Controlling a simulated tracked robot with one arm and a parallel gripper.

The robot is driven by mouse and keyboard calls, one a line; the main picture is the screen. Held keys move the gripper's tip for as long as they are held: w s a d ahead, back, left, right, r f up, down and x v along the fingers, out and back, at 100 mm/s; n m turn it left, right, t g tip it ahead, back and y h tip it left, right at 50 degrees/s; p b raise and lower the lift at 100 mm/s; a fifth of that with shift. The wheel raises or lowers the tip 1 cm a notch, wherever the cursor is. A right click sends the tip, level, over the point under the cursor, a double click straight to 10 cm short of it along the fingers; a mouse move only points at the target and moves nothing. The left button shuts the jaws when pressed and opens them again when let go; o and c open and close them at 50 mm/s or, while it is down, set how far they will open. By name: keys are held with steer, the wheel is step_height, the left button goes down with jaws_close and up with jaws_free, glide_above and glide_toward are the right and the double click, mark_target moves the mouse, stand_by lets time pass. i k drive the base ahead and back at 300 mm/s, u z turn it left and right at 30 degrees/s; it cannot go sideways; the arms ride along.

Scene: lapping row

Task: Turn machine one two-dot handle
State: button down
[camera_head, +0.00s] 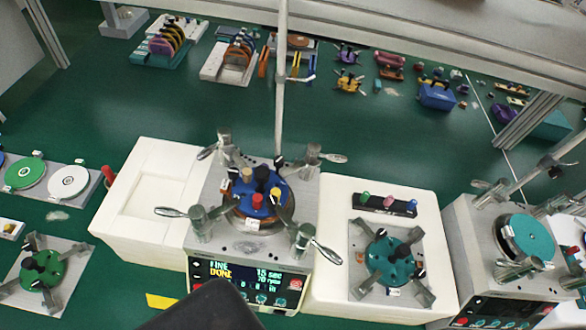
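A lapping machine (215,250) stands at the centre, its lit display (240,278) reading FINE, DONE, 15 sec, 70 rpm. Its plate carries a blue fixture (242,188) with red, yellow and black knobs. Metal lever handles sit around the plate: upper left (223,145), upper right (314,158), lower left (198,220) and lower right (304,239). Dot marks on them are too small to tell. A second machine (475,260) is partly in view at right. I cannot tell which is machine one. A dark part of my gripper (205,308) covers the bottom edge; its fingertips do not show.
White blocks flank the centre machine at left (125,215) and right (335,290); the right one bears a teal fixture (388,260) and a dark strip with knobs (385,204). A thin upright pole (281,90) rises behind.

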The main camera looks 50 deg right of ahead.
mark_target(305, 234)
steer(key=z, duration=0.05)
steer(key=k, duration=1.4)
steer(key=z, duration=0.85)
steer(key=i, duration=1)
steer(key=u, duration=0.05)
